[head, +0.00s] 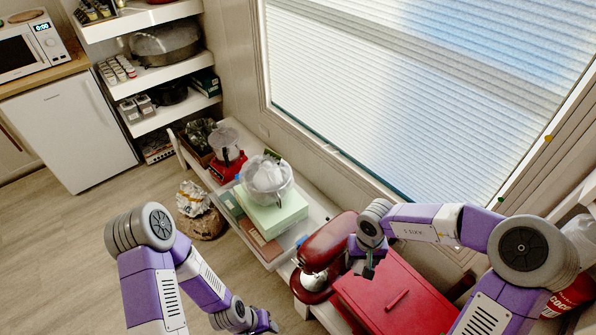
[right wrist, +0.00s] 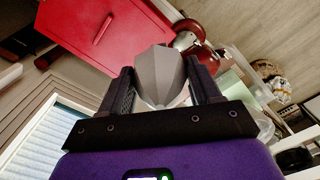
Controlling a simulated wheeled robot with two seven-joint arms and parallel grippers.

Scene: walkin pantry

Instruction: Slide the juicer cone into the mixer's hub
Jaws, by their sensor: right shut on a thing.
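The red stand mixer (head: 327,252) stands on the low bench by the window in the head view. Its red body and a silver part also show beyond the cone in the right wrist view (right wrist: 189,38). My right gripper (head: 367,268) is just right of the mixer's head. In the right wrist view it is shut on the grey, ribbed juicer cone (right wrist: 162,74), whose tip points away from the gripper. In the head view I cannot make out the cone clearly. My left gripper (head: 264,323) is low at the bottom edge, away from the mixer; its fingers are too small to read.
A red box with a handle (head: 388,299) stands close beside the mixer, under my right arm. A green box (head: 271,216) with a clear bowl (head: 266,178) on it sits farther left, near a red blender (head: 228,161).

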